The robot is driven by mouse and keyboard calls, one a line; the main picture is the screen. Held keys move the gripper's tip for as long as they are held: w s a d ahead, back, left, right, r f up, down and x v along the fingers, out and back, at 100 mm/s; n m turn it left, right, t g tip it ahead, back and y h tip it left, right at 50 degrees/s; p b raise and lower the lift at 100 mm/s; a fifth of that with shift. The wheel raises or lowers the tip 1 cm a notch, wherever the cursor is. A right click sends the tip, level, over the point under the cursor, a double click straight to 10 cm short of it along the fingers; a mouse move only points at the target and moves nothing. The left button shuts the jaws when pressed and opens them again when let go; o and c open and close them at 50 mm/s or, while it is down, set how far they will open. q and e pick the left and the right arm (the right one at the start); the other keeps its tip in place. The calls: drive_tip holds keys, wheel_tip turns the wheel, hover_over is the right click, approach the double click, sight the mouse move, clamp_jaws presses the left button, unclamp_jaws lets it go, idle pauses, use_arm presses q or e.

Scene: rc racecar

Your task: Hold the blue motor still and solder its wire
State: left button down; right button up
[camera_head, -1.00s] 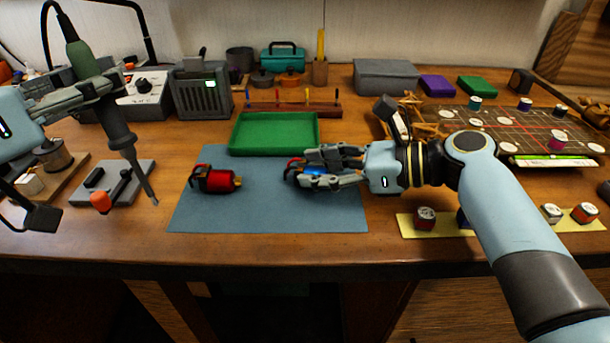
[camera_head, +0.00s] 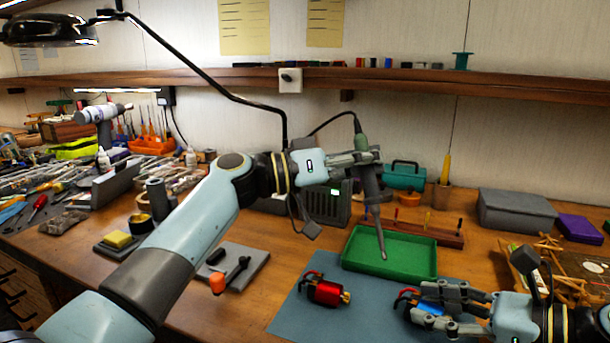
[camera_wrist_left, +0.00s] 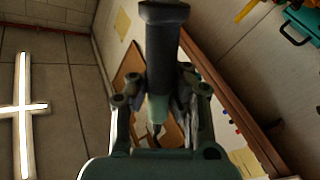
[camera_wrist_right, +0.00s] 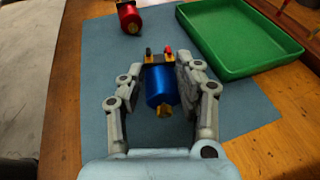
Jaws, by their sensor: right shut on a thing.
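The blue motor (camera_wrist_right: 160,85) lies on the blue-grey mat (camera_wrist_right: 98,90), with my right gripper (camera_wrist_right: 160,80) shut around its sides. In the head view the blue motor (camera_head: 432,308) is partly hidden by the right fingers (camera_head: 440,312). A red wire and a dark wire show at its end. My left gripper (camera_head: 362,160) is shut on a dark green soldering iron (camera_head: 370,185), held tip down above the green tray. In the left wrist view the iron's handle (camera_wrist_left: 162,50) stands between the fingers. The red motor (camera_head: 325,292) lies on the mat left of the blue one.
The green tray (camera_head: 395,270) sits behind the motors. A soldering station (camera_head: 330,205), a pen rack (camera_head: 425,232) and a grey box (camera_head: 515,210) stand behind. A lamp (camera_head: 50,30) hangs upper left.

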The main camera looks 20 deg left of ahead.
use_arm(q)
drive_tip(key=d+r+m+g+h, duration=0.2)
drive_tip(key=d+r+g+h, duration=0.15)
drive_tip(key=d, duration=0.35)
drive_tip(key=shift+g+y, duration=0.35)
drive_tip(key=shift+g, duration=0.2)
drive_tip(key=shift+w+a+f, duration=0.15)
drive_tip(key=shift+f, duration=1.3)
drive_tip(key=shift+w+a+f, duration=0.1)
drive_tip(key=shift+w+f, duration=0.05)
drive_tip(key=shift+f, duration=1.3)
drive_tip(key=shift+f, duration=1.2)
idle(0.4)
idle(0.7)
drive_tip(key=w+a+r, duration=0.2)
drive_tip(key=w+r, duration=0.1)
drive_tip(key=r, duration=0.3)
drive_tip(key=shift+w, duration=0.3)
idle(0.3)
